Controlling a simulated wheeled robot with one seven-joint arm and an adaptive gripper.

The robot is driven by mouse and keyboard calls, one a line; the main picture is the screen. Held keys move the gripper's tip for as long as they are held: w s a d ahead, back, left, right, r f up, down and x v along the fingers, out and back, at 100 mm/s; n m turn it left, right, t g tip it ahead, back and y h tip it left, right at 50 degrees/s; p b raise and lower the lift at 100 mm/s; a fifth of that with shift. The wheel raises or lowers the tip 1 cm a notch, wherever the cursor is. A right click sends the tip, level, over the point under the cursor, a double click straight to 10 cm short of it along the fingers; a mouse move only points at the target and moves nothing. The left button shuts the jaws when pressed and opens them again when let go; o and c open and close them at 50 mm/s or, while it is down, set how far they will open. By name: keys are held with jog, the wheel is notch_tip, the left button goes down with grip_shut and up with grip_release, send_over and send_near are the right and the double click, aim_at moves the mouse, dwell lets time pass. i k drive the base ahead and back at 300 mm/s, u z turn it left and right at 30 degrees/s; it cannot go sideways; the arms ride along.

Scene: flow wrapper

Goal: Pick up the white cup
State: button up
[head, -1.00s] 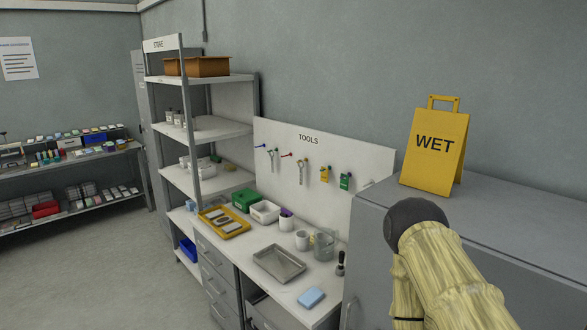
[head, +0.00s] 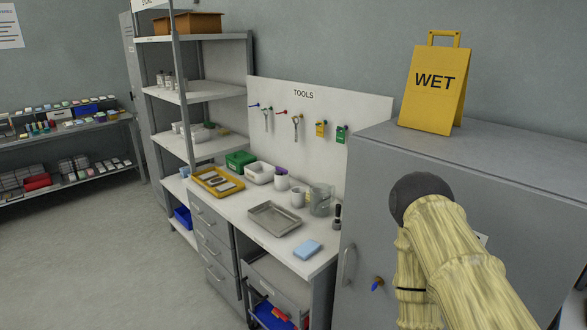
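A white cup (head: 298,198) stands upright on the workbench (head: 240,222), between the metal tray and a clear glass jug (head: 320,200). A second white cup (head: 282,183) stands just behind it, with something purple in or above it. I cannot tell which of the two the task means. My arm shows at the right in a beige cover, in front of the grey cabinet and well apart from the cups. My gripper is out of view.
A metal tray (head: 274,219), a blue sponge-like block (head: 308,249), a yellow tray (head: 205,186) and a small dark-topped item (head: 337,216) share the bench. The tall grey cabinet (head: 375,235) bounds it on the right, shelving (head: 192,95) on the left. Open floor lies at the left.

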aim_at(299, 198)
jog(key=u, duration=0.4)
jog(key=k, duration=0.95)
jog(key=u, duration=1.35)
jog(key=i, duration=1.8)
jog(key=z, duration=0.3)
jog(key=i, duration=1.4)
jog(key=z, duration=1.7)
jog(key=i, duration=0.8)
jog(key=z, duration=0.75)
jog(key=i, duration=0.4)
jog(key=z, duration=0.05)
